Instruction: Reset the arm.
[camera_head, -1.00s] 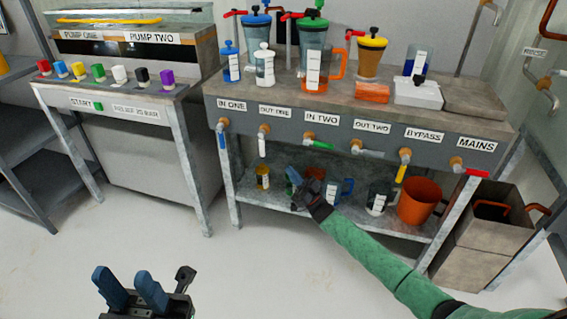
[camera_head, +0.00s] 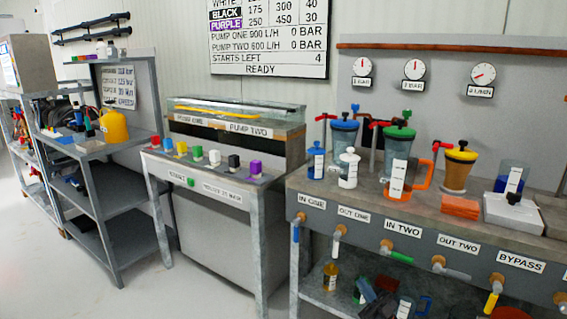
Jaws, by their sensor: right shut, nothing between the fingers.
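My left gripper is not in view.
The valve bench carries jugs, filters and a row of labelled valves. A pump table (camera_head: 215,187) with coloured blocks stands left of it. A grey shelf rack (camera_head: 105,185) holds a yellow container (camera_head: 114,126). The floor (camera_head: 190,285) in front is clear.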

